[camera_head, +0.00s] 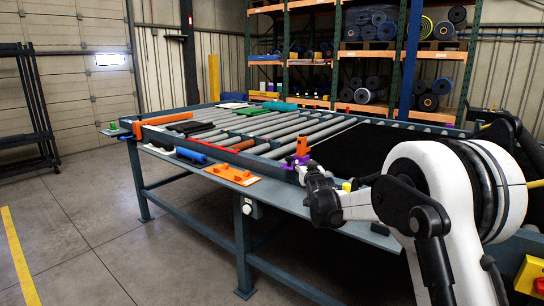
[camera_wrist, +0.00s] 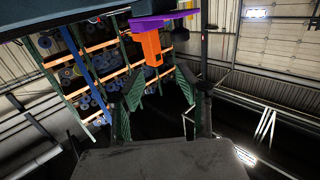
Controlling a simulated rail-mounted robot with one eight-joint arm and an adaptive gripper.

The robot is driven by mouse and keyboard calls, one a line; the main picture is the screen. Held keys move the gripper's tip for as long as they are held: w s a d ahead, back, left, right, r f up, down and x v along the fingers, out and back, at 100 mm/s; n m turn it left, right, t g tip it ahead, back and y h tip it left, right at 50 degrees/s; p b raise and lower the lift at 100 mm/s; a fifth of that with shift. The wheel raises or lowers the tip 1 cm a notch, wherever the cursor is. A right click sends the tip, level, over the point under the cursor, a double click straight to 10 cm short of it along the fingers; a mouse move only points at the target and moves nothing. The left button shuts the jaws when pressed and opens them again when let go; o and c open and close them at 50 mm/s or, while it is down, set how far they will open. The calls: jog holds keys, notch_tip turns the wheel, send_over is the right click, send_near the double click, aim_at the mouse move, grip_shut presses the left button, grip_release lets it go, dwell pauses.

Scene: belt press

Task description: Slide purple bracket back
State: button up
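The purple bracket (camera_head: 299,160) is at the near edge of the roller table, with an orange upright block (camera_head: 302,146) at it. My gripper (camera_head: 304,172) is just in front of and below the bracket, partly overlapping it in the head view. In the wrist view the purple bracket (camera_wrist: 163,19) spans the top centre, and the orange block (camera_wrist: 151,47) hangs from it in the picture. My gripper (camera_wrist: 158,80) has its green-padded fingers apart with nothing between them. The orange block lies beyond the fingertips; contact cannot be told.
The roller table (camera_head: 270,128) has a raised side rail and a dark belt (camera_head: 370,150) on the right. An orange plate (camera_head: 232,174) and a blue roll (camera_head: 191,155) lie on the near ledge. Shelves with rolls (camera_head: 370,95) stand behind.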

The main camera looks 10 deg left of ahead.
jog(key=shift+y, duration=0.4)
jog(key=a+x, duration=0.1)
jog(key=x, duration=0.4)
jog(key=a+x, duration=0.1)
jog(key=x, duration=0.4)
jog(key=s+a+f+x, duration=0.1)
jog(key=x, duration=0.5)
jog(key=shift+a+f, duration=0.1)
grip_shut()
